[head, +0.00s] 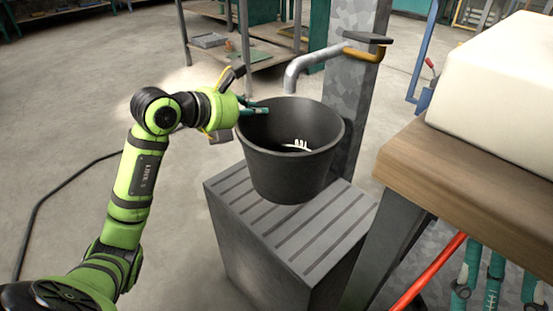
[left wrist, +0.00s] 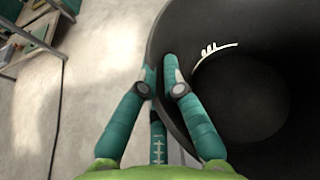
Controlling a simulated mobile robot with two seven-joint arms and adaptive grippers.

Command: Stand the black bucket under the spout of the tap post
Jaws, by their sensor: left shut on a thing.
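The black bucket (head: 290,165) is upright over the slatted top of a grey block (head: 260,240), in front of the tap post (head: 350,90). I cannot tell whether its base touches the slats. The grey spout (head: 291,78) ends above the bucket's back rim, opening downward. My left gripper (head: 262,108) is shut on the bucket's left rim; in the left wrist view the fingers (left wrist: 162,75) pinch the bucket wall (left wrist: 215,25). The bucket looks empty, with white marks inside. My right gripper (head: 500,255) shows partly at the lower right, its teal fingers apart and empty.
A wooden-topped table (head: 460,165) with a large pale block (head: 505,75) stands close on the right. A red bar (head: 430,275) slants below it. A shelf rack (head: 265,55) is behind. The floor on the left is mostly clear, with a black cable (head: 60,185).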

